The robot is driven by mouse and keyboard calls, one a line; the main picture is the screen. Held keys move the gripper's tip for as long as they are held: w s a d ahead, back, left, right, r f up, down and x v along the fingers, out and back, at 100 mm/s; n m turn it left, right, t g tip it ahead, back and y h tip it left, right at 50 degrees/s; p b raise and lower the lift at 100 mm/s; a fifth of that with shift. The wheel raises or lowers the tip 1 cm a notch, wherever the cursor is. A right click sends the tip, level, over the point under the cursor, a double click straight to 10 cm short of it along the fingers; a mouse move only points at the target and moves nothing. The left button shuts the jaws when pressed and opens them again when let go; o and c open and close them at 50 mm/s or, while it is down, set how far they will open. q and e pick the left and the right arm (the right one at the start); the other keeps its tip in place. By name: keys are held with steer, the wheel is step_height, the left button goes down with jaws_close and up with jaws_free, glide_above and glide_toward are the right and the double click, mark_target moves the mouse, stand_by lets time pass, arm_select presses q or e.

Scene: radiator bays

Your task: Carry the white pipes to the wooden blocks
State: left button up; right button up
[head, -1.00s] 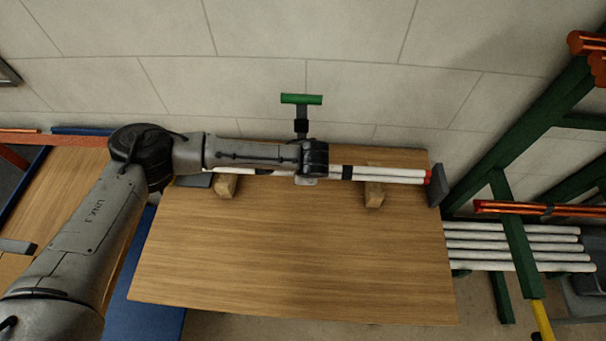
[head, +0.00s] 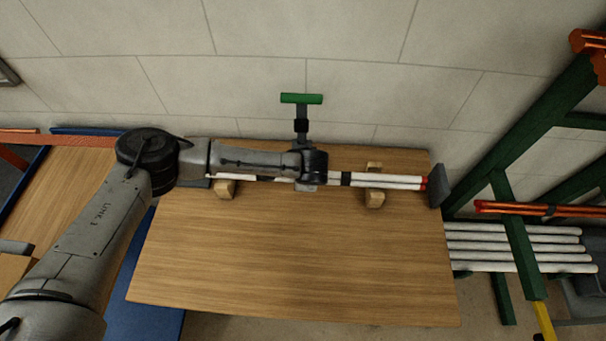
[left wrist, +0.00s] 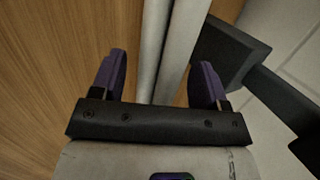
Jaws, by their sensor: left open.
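Two white pipes (head: 390,182) with red right ends and a black band lie side by side across the table in the head view. They cross two notched wooden blocks, a left one (head: 225,189) and a right one (head: 375,199), and appear to rest on them. My left gripper (left wrist: 160,80) is open, with one purple finger on each side of the white pipes (left wrist: 172,50) in the left wrist view. In the head view its wrist hides the middle of the pipes. I cannot tell whether the fingers touch them. My right gripper is not in view.
The wooden table (head: 290,260) is clear in front of the blocks. A dark upright plate (head: 439,186) stands by the red pipe ends. A green-topped T-shaped piece (head: 301,99) rises behind my wrist. A green rack (head: 515,225) with more white pipes stands at right.

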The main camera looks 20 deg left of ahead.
arm_select(q)
steer(key=shift+r, duration=0.1)
steer(key=p+v, duration=0.2)
steer(key=v, duration=1)
steer(key=s+d+f+n+h, duration=0.1)
steer(key=s+d+f+h, duration=0.25)
steer(key=s+d, duration=0.35)
steer(key=s+d+f+n+h, duration=0.1)
steer(key=s+d+f+h, duration=0.3)
steer(key=s, duration=0.5)
steer(key=s+a+n, duration=0.2)
steer(key=s+a+f+n, duration=0.1)
steer(key=s+a, duration=0.1)
steer(key=s+a+f+n, duration=0.1)
steer(key=s+a+n, duration=0.1)
steer(key=shift+s+a+n+y, duration=0.1)
steer(key=shift+a+n+y, duration=0.15)
steer(key=shift+n+y, duration=0.1)
steer(key=s+a+f+n+y, duration=0.1)
steer(key=s+a, duration=0.2)
steer(key=a, duration=0.1)
steer(key=s+a+f+n+y, duration=0.1)
steer(key=s+a+n, duration=0.1)
steer(key=s+a, duration=0.1)
steer(key=s+a+f+n+y, duration=0.1)
steer(key=s+a, duration=0.3)
steer(key=a, duration=0.1)
steer(key=shift+a+n, duration=0.25)
